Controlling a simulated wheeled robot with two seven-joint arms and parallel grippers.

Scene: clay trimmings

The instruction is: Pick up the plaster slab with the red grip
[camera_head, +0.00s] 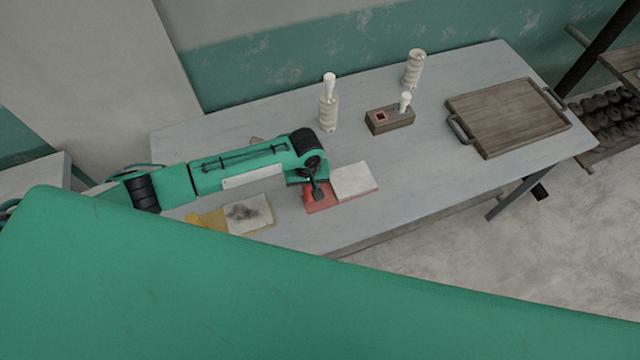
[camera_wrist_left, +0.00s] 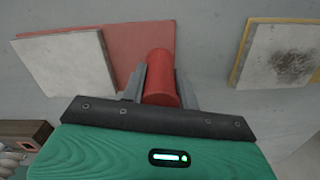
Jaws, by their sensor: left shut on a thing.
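The plaster slab with the red grip has a white slab (camera_head: 354,180) on a red board (camera_head: 322,206) near the front of the table. In the left wrist view the white slab (camera_wrist_left: 70,62) is at the left, the red board (camera_wrist_left: 104,42) is behind it, and the red grip (camera_wrist_left: 161,78) stands between the fingers. My left gripper (camera_head: 316,190) is shut on the red grip; its fingers also show in the left wrist view (camera_wrist_left: 160,85). I cannot tell whether the board is off the table. My right gripper is not in view.
A dark-stained slab (camera_head: 246,214) on a yellow board (camera_head: 209,219) lies to the left; it also shows in the wrist view (camera_wrist_left: 277,55). Behind stand two pale ribbed objects (camera_head: 328,112) (camera_head: 414,69) and a wooden block (camera_head: 389,120). A wooden tray (camera_head: 507,115) lies at the right.

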